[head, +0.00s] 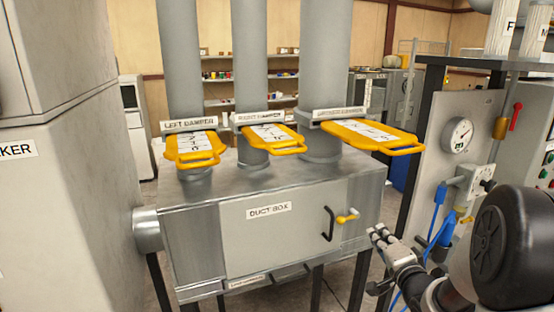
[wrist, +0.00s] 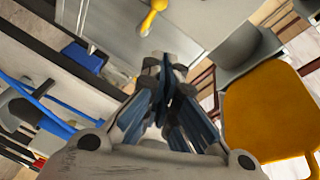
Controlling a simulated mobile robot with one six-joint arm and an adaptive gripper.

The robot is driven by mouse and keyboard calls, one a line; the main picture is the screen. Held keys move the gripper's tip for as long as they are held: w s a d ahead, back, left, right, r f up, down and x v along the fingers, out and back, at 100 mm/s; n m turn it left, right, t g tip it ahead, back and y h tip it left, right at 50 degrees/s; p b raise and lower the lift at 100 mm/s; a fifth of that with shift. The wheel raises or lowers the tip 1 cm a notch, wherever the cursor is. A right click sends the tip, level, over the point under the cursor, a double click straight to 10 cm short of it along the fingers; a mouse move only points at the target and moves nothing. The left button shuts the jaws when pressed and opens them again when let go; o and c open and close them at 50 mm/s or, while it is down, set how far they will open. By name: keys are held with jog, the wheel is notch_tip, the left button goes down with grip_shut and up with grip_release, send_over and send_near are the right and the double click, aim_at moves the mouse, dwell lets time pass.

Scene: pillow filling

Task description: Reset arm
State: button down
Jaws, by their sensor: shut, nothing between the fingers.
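My gripper (head: 380,236) is at the lower right of the head view, in front of the right side of the duct box (head: 240,241). In the wrist view its fingers (wrist: 168,100) are together and hold nothing. The gripper is apart from the duct box's yellow-tipped handle (head: 347,216). That yellow handle also shows at the top of the wrist view (wrist: 153,14). My arm comes in from the right edge of the head view.
Three yellow damper plates, left (head: 195,158), middle (head: 287,148) and right (head: 401,149), stick out above the box. A panel with a gauge (head: 457,135), a red lever (head: 515,116) and blue hoses (head: 438,215) stands at the right. A large grey cabinet (head: 60,200) stands left.

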jog(key=s+a+n+g, duration=0.4)
jog(key=s+a, duration=0.1)
jog(key=s, duration=0.7)
jog(key=s+a+r+n+g, duration=0.1)
jog(key=s+a+n+g, duration=0.3)
jog(key=s, duration=0.8)
jog(key=s+a+n+g, duration=0.4)
jog(key=s+a, duration=0.3)
jog(key=s, duration=0.5)
jog(key=shift+r+n, duration=0.35)
jog(key=shift+n, duration=0.45)
jog(key=shift+d, duration=0.2)
